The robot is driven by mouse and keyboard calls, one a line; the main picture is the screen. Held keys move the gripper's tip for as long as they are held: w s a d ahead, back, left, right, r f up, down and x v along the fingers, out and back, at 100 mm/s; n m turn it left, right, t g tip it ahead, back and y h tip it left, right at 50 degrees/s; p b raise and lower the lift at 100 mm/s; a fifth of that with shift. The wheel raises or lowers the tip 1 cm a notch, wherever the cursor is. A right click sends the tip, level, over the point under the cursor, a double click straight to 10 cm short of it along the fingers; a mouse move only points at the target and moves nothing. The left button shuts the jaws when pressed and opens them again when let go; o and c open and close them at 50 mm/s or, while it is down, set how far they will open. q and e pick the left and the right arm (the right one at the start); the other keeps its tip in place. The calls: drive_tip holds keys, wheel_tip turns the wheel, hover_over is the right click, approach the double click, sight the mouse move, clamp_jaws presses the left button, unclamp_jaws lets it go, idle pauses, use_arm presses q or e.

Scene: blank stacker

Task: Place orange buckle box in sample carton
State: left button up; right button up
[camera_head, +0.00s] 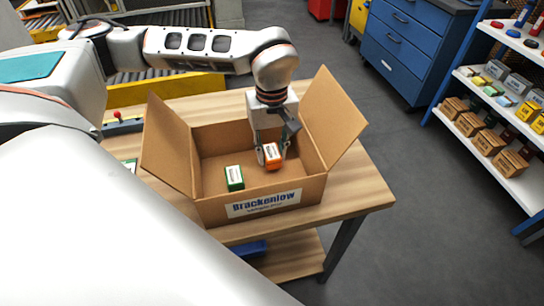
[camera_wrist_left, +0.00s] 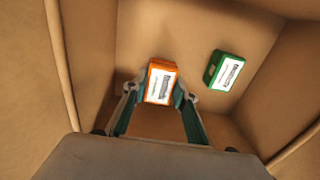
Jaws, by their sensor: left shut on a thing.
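The sample carton (camera_head: 212,207) is an open cardboard box with its side flaps spread and a "Brackenlow" label on its front. It stands on a wooden table. My left gripper (camera_head: 271,158) reaches down into the right part of the carton and is shut on the orange buckle box (camera_head: 272,163). In the left wrist view the orange buckle box (camera_wrist_left: 160,82) sits between the fingertips of my left gripper (camera_wrist_left: 158,92). Whether it touches the carton floor I cannot tell. My right gripper is not in view.
A green box (camera_head: 234,178) lies in the carton, left of the orange one; it also shows in the left wrist view (camera_wrist_left: 229,71). The wooden table (camera_head: 365,188) has bare room to the carton's right. A blue drawer cabinet (camera_head: 408,50) and a stocked shelf (camera_head: 505,165) stand beyond.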

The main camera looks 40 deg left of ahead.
sight(272, 152)
use_arm(q)
drive_tip(key=shift+f, duration=0.95)
drive_tip(key=shift+f, duration=0.2)
drive_tip(key=o, duration=1.2)
wheel_tip(272, 152, up, 12)
drive_tip(key=shift+r+p, duration=0.2)
drive_tip(key=shift+p, duration=0.45)
